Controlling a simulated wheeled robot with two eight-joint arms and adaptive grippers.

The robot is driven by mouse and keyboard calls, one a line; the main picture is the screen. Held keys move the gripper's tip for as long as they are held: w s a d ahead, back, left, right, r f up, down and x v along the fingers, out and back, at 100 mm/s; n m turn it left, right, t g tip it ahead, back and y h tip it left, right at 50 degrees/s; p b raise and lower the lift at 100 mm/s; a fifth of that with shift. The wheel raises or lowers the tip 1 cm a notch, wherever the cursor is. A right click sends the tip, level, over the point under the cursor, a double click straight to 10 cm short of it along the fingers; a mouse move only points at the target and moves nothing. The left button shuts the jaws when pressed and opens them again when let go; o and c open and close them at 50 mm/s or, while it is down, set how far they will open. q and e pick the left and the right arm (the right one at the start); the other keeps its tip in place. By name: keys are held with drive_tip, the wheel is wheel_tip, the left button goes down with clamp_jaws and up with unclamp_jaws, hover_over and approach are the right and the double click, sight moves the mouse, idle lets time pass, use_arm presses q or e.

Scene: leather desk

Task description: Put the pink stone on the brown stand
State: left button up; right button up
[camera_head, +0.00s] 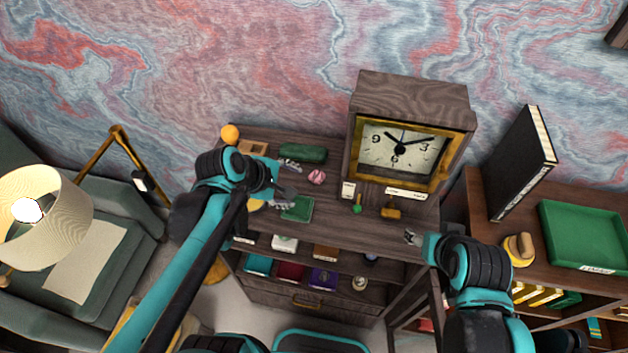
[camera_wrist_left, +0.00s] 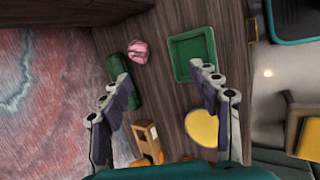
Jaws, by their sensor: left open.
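The pink stone (camera_head: 316,177) lies on the dark wooden desk top (camera_head: 335,215), just in front of a long green object. It also shows in the left wrist view (camera_wrist_left: 138,52), ahead and between the fingers' lines, nearer the left finger. A brown wooden piece with a dark opening (camera_head: 250,147), which looks like the stand, sits at the back left of the desk; it shows low in the left wrist view (camera_wrist_left: 146,137). My left gripper (camera_head: 286,185) is open and empty, left of the stone and apart from it. My right gripper (camera_head: 411,237) is at the desk's right front; its opening is unclear.
A green tray (camera_head: 297,208) lies in front of the stone; the long green object (camera_head: 302,153) lies behind. A large clock (camera_head: 410,145) stands right. An orange ball (camera_head: 229,133) and a yellow disc (camera_wrist_left: 201,127) are at left. A small green item (camera_head: 357,204) stands before the clock.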

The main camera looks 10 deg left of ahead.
sight(313, 176)
use_arm(q)
drive_tip(key=w+n, duration=0.1)
drive_tip(key=n, duration=0.1)
drive_tip(key=w+f+n+h, duration=0.1)
drive_tip(key=w+n, duration=0.1)
drive_tip(key=n, duration=0.1)
drive_tip(key=w+f+n+h, duration=0.1)
drive_tip(key=w+n, duration=0.1)
drive_tip(key=n, duration=0.1)
drive_tip(key=shift+d+b, duration=0.15)
drive_tip(key=shift+b, duration=0.2)
drive_tip(key=shift+w+f+n+h, duration=0.25)
drive_tip(key=shift+w+n+h, duration=0.2)
drive_tip(key=shift+n, duration=0.65)
drive_tip(key=b+x, duration=0.1)
drive_tip(key=x, duration=0.7)
drive_tip(key=shift+a+b, duration=0.2)
drive_tip(key=shift+b, duration=0.2)
use_arm(e)
wheel_tip(313, 176, down, 3)
drive_tip(key=shift+r, duration=0.1)
use_arm(q)
drive_tip(key=c, duration=1.4)
drive_tip(key=shift+r, duration=0.1)
